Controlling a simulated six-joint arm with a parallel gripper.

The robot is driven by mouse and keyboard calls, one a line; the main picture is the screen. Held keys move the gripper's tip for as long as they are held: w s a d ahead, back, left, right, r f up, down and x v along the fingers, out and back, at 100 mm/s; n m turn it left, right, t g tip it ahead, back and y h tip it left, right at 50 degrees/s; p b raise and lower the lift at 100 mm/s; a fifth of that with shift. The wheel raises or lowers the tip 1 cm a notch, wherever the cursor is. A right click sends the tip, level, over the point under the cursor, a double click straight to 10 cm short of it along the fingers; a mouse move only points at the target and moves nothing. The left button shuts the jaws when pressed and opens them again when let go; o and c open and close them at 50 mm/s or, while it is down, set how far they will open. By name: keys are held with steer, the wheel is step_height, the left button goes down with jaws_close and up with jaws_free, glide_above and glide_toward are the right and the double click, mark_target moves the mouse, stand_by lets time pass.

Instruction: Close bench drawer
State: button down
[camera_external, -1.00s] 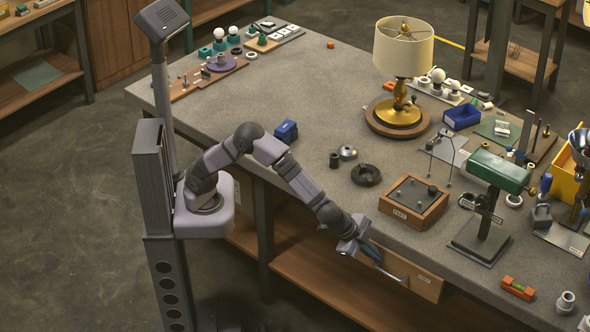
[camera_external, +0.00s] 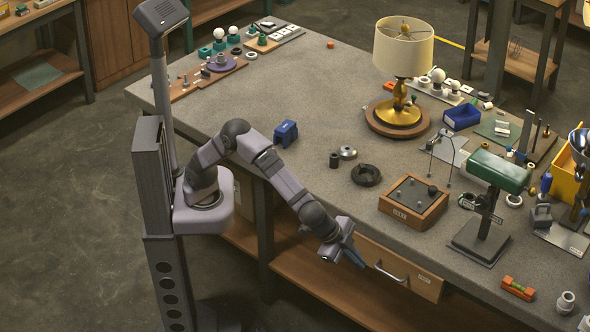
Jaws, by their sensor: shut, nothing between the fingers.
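The bench drawer (camera_external: 425,288) is a wooden front with a pale metal bar handle (camera_external: 392,275), under the front edge of the workbench. Its front sits close below the bench top, and no open drawer interior shows. I cannot tell whether a small gap remains behind it. My gripper (camera_external: 357,261) is shut and empty. It is in front of the bench, at the left end of the drawer front and left of the handle. It partly hides that end, and I cannot tell whether it touches the wood.
The workbench top (camera_external: 290,185) carries a wooden tray (camera_external: 413,203) above the drawer, a green-shaded lamp (camera_external: 499,170) and a cream-shaded lamp (camera_external: 403,48). A blue block (camera_external: 286,132) lies near my arm. A lower wooden shelf (camera_external: 320,300) runs below. Open floor lies in front.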

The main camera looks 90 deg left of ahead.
steer(key=w+a+f+p, duration=0.2)
steer(key=w+a+f, duration=0.1)
steer(key=w+f, duration=0.5)
steer(key=shift+w+a+f, duration=0.15)
steer(key=shift+a+f, duration=0.1)
steer(key=shift+f, duration=0.35)
steer(key=shift+w+a, duration=1.6)
steer(key=shift+a, duration=0.15)
